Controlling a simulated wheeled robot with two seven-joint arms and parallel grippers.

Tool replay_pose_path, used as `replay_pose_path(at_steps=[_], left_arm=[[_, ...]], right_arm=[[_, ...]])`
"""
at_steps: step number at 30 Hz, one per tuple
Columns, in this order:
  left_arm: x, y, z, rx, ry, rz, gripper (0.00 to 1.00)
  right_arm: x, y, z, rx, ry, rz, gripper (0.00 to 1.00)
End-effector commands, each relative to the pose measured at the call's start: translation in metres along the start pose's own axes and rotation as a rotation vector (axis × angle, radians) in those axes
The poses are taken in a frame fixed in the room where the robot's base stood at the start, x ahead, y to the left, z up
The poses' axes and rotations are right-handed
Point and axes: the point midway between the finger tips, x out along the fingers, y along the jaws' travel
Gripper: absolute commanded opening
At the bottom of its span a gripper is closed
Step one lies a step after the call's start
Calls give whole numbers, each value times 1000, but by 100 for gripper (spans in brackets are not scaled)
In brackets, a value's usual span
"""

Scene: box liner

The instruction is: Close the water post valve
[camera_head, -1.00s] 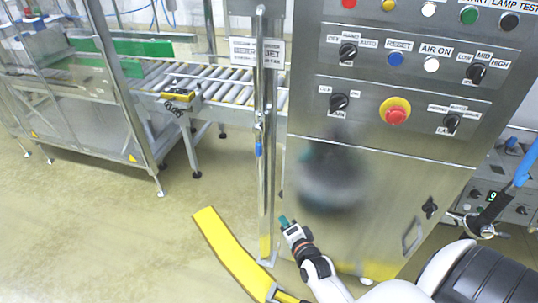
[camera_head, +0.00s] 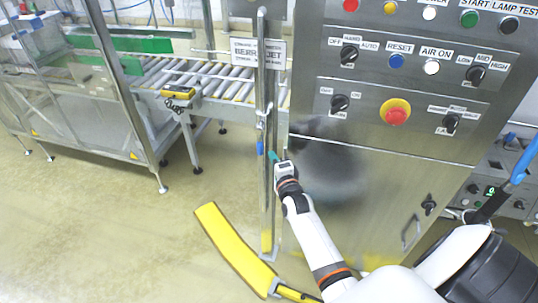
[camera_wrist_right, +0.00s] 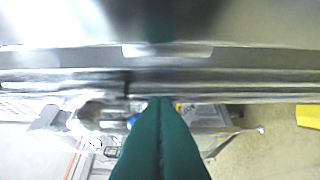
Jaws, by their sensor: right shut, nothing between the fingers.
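The water post is a vertical metal pipe (camera_head: 266,200) in front of the left edge of the steel control cabinet. Its valve has a small blue handle (camera_head: 260,148) that hangs along the pipe. My right gripper (camera_head: 273,156), with teal fingers, is at the pipe, just right of the blue handle and about level with it. The fingers are shut and empty; whether they touch the pipe I cannot tell. In the right wrist view the shut fingers (camera_wrist_right: 160,125) point at the blurred pipe, and a small blue patch (camera_wrist_right: 133,121) shows beside them. My left gripper is not in view.
The control cabinet (camera_head: 385,190) with knobs and a red emergency button (camera_head: 397,116) stands close on the right. A roller conveyor (camera_head: 215,80) is behind. Open floor lies to the left.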

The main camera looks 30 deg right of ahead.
Motion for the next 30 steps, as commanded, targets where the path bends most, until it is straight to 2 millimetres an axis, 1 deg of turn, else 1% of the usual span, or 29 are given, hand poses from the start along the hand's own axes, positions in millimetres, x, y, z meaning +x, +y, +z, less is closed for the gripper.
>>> replay_pose_path(at_steps=[1,6,17,24,30], left_arm=[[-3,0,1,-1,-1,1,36],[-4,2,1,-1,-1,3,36],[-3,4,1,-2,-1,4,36],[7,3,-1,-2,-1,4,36],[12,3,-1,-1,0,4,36]], right_arm=[[5,2,-4,1,-1,1,0],[11,0,-11,-1,-1,1,0],[11,0,-12,-1,-1,1,0],[13,-4,-15,32,0,23,0],[15,-3,-17,57,0,41,0]])
